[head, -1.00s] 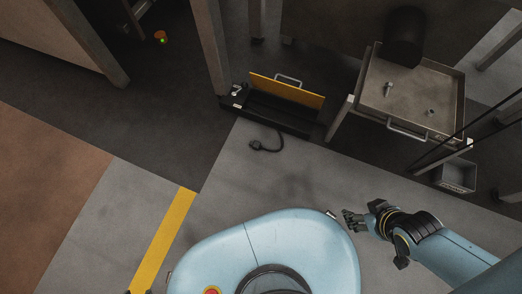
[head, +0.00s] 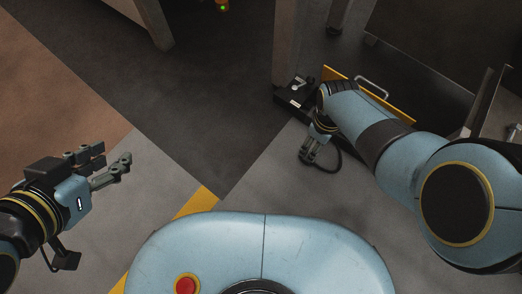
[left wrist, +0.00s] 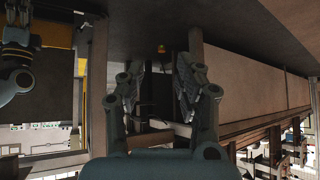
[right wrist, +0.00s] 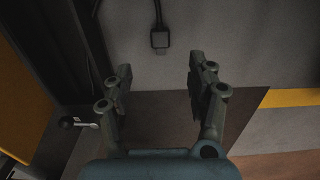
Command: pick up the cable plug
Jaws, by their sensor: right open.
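The cable plug (right wrist: 160,40) is a small dark block on the end of a black cable, lying on the grey floor in the right wrist view. It lies beyond my right fingertips, roughly in line with the gap between them. In the head view its cable (head: 338,160) curves over the floor, and my right gripper (head: 306,158) hides the plug. The right gripper, also in the right wrist view (right wrist: 157,78), is open and empty. My left gripper (head: 117,163) is open and empty at the left, far from the plug; its fingers show apart in the left wrist view (left wrist: 158,80).
A black unit (head: 292,94) with a yellow panel (head: 402,108) and a metal handle (head: 371,86) stands on the floor beside my right arm. A post (head: 285,45) rises behind it. The floor left of my right gripper is clear, with a yellow stripe (head: 197,203).

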